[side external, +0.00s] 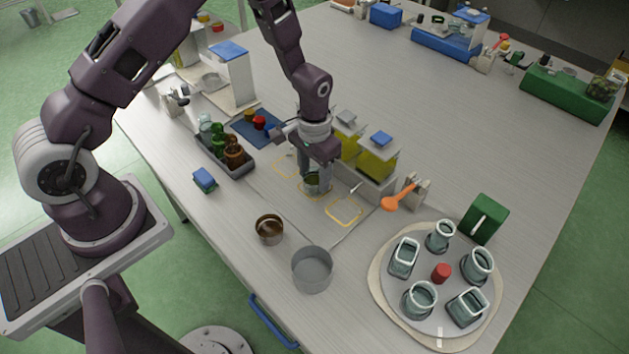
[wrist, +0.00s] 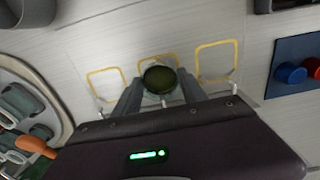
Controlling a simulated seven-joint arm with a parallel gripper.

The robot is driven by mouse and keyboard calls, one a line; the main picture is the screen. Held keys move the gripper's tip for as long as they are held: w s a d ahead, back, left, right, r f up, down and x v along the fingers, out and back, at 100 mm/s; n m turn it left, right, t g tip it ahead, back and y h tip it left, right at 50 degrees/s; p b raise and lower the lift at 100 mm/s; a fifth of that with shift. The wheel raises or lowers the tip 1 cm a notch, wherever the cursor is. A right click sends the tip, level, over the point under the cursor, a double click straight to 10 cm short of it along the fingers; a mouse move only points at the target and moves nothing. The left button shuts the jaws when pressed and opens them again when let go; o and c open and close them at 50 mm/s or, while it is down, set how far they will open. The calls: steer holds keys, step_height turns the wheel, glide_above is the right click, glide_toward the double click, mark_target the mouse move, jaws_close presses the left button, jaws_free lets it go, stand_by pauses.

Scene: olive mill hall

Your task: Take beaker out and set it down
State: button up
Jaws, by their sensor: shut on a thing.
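My gripper (side external: 313,184) is shut on a small dark green round vessel, the beaker (wrist: 159,79), with a finger on each side of it. The beaker also shows in the side view (side external: 312,178), partly hidden by the fingers. It is over the middle of three yellow outlines on a pale mat (side external: 290,205). I cannot tell whether its base touches the mat. A grey rack (side external: 238,170) to the left holds several pale, green and brown glass vessels.
A brown metal cup (side external: 269,229) and a grey pot (side external: 312,270) stand in front. A round turntable (side external: 440,325) with several glass vessels is at right. Yellow-filled containers (side external: 377,160) stand close behind my gripper. The outlines on either side are empty.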

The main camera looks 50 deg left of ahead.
steer(key=shift+s, duration=1.55)
step_height(320, 180, up, 7)
steer(key=shift+f, duration=0.2)
steer(key=s+a+f+m, duration=0.1)
steer(key=s+a+m, duration=0.6)
steer(key=s, duration=0.5)
steer(key=shift+n, duration=0.5)
steer(key=shift+w+a+f, duration=0.1)
steer(key=shift+a+f, duration=0.05)
steer(key=shift+f, duration=1.2)
steer(key=shift+w+a+f, duration=0.1)
steer(key=shift+a+f, duration=0.05)
steer(key=shift+f, duration=1.2)
steer(key=shift+f, duration=0.15)
